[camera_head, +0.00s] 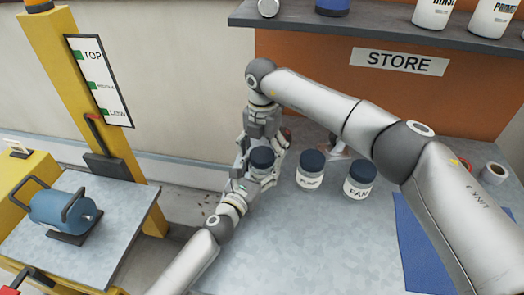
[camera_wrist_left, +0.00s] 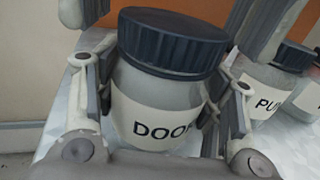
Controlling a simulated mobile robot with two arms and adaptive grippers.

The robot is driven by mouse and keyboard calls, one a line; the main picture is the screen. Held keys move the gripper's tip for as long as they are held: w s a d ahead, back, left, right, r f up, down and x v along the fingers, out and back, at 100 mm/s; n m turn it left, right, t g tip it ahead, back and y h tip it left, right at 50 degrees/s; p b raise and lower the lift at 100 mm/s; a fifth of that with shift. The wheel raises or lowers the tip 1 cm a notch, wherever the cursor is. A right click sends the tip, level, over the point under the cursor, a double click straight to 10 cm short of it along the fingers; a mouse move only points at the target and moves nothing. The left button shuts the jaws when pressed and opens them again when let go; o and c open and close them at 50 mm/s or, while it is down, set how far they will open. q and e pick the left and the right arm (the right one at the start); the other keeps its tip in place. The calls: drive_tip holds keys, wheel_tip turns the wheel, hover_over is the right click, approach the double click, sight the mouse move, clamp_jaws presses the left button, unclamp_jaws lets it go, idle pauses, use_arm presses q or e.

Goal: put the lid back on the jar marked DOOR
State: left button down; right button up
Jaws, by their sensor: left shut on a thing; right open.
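The jar marked DOOR (camera_wrist_left: 155,105) stands between the fingers of my left gripper (camera_wrist_left: 165,110), which is shut on its body. It also shows in the head view (camera_head: 262,174). A dark blue ribbed lid (camera_wrist_left: 172,40) sits on the jar's mouth, looking roughly level; I cannot tell if it is tightened. It also shows in the head view (camera_head: 262,157). My right gripper (camera_head: 263,143) comes down from above, open, with its fingers on either side of the lid. In the left wrist view parts of its fingers show at the top, beside the lid.
Two more blue-lidded jars, one marked PUMP (camera_head: 309,181) and one marked FAN (camera_head: 356,189), stand to the right on the grey bench (camera_head: 290,240). A blue mat (camera_head: 420,250) and a tape roll (camera_head: 494,173) lie farther right. A STORE shelf (camera_head: 380,36) is above.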

drive_tip(key=shift+r, duration=2.25)
drive_tip(key=shift+c, duration=0.2)
drive_tip(key=n, duration=0.2)
drive_tip(key=r+n, duration=0.1)
drive_tip(key=n, duration=0.2)
drive_tip(key=shift+n, duration=0.3)
drive_tip(key=n, duration=0.2)
drive_tip(key=r+n, duration=0.1)
drive_tip(key=n, duration=0.7)
drive_tip(key=shift+r, duration=0.35)
drive_tip(key=n, duration=0.5)
drive_tip(key=shift+r, duration=0.4)
drive_tip(key=shift+f, duration=0.1)
